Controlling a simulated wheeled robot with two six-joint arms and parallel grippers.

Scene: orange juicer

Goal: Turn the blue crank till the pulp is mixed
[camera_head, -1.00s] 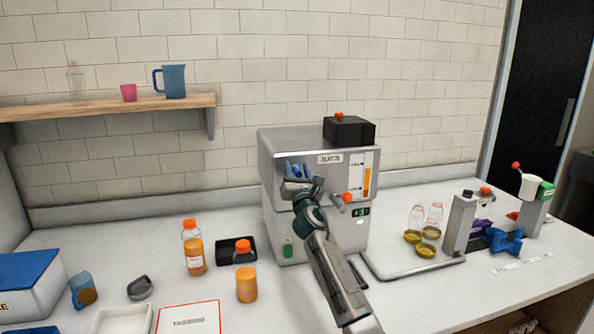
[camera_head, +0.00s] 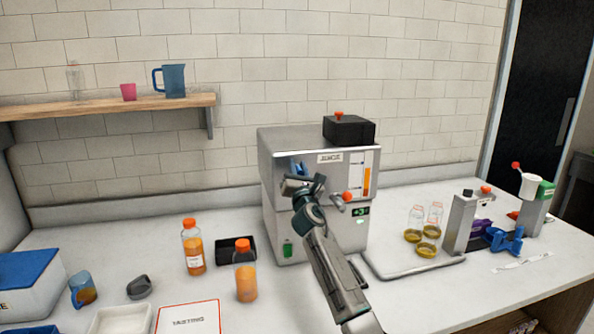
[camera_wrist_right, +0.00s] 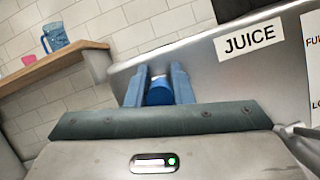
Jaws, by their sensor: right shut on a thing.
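The steel juicer (camera_head: 280,215) stands on the counter, labelled JUICE, with an orange level gauge (camera_head: 367,180). The blue crank (camera_head: 299,169) is on its front, mostly covered by my right gripper (camera_head: 302,175). In the right wrist view the crank's round blue handle (camera_wrist_right: 159,92) sits between the two blue fingers of my right gripper (camera_wrist_right: 159,82), which is shut on it. The crank's arm and hub are hidden. The pulp inside is not visible. My left gripper is not in the picture.
Yellow rings (camera_head: 427,249), clear bottles (camera_head: 435,214) and a capping stand (camera_head: 459,222) are on the right. A red-knobbed lever (camera_head: 348,197) sits beside my right arm.

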